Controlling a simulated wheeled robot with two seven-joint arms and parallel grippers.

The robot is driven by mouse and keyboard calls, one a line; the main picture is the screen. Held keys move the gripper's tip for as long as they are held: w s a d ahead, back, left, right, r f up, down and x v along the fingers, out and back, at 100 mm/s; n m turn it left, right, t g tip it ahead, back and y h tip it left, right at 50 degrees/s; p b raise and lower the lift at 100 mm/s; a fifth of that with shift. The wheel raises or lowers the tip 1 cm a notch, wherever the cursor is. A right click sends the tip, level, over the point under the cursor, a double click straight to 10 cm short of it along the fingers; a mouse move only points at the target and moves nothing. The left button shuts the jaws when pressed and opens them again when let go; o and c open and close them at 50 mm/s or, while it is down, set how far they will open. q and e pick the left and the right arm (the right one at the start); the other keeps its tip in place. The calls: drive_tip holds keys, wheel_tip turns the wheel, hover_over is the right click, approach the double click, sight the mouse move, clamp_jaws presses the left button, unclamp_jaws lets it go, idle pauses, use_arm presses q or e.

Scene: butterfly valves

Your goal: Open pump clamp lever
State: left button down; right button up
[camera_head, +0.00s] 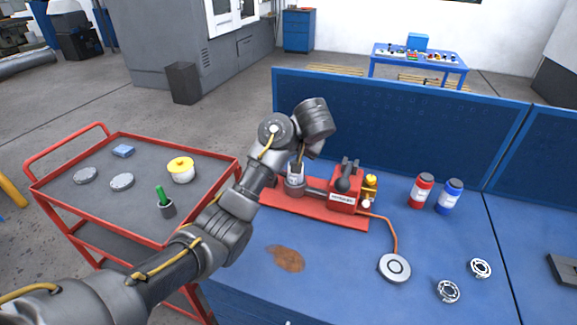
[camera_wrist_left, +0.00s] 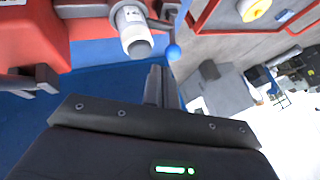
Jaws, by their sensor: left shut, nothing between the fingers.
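The red pump (camera_head: 345,203) stands on a red base on the blue bench, with a black part on top and a grey and white cylinder (camera_head: 295,186) at its left end. My left gripper (camera_head: 299,164) is shut and empty, pointing down just above or behind this cylinder. In the left wrist view the shut fingers (camera_wrist_left: 157,86) are close to the cylinder (camera_wrist_left: 134,30) and appear apart from it. A small blue ball (camera_wrist_left: 173,52) shows just past the fingertips. A black lever-like part (camera_wrist_left: 35,80) shows at the left. I cannot tell which part is the clamp lever. The right gripper is out of view.
A blue panel (camera_head: 400,125) rises behind the bench. A hose runs from the pump to a grey disc (camera_head: 395,267). Red (camera_head: 421,191) and blue (camera_head: 449,196) bottles and metal rings stand at right. A red-framed cart (camera_head: 90,215) is at left. The bench front is mostly clear.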

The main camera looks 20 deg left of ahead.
use_arm(q)
drive_tip(key=p+x, duration=0.1)
drive_tip(key=x, duration=0.4)
drive_tip(key=shift+w+f, duration=0.1)
drive_tip(key=shift+f, duration=0.05)
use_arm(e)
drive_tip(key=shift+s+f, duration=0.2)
use_arm(q)
drive_tip(key=shift+a, duration=0.15)
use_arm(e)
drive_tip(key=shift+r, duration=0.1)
